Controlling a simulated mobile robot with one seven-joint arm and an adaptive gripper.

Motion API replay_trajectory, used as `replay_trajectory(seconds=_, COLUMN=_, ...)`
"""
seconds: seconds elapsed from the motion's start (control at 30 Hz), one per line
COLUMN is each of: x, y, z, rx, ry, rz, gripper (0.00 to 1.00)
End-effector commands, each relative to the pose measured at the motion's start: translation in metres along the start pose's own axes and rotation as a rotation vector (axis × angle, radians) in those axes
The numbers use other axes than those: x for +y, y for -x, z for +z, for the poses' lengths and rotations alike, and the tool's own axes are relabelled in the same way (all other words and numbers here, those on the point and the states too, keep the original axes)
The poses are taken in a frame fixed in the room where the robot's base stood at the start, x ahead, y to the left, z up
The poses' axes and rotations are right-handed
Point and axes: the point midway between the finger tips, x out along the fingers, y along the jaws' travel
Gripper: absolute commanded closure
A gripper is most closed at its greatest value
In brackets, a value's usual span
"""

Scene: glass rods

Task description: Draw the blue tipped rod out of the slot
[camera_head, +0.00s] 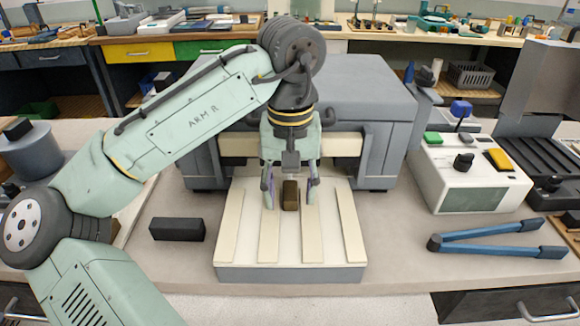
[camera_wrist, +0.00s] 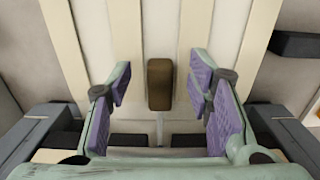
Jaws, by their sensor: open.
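A brown block (camera_head: 290,197) sits on the pale slatted tray in front of the grey machine. In the wrist view the block (camera_wrist: 160,84) stands between my fingers, with a thin pale rod (camera_wrist: 160,128) running from it toward the machine. I see no blue tip on it. My gripper (camera_head: 290,186) is open around the block, with a gap on each side. In the wrist view its purple pads (camera_wrist: 160,78) do not touch the block. The slot is hidden behind my gripper and under the machine's front.
The tray (camera_head: 290,273) has raised cream strips beside the block. A black block (camera_head: 177,229) lies to the left. A control box (camera_head: 470,175) and blue-handled tongs (camera_head: 500,240) are to the right. The grey machine (camera_head: 350,85) stands close behind my gripper.

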Motion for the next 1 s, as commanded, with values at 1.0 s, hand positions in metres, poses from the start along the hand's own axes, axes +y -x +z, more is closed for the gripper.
replay_trajectory(seconds=1.0, x=0.000, y=-0.016, z=0.000, rx=0.000, ry=0.000, rz=0.000, gripper=0.87)
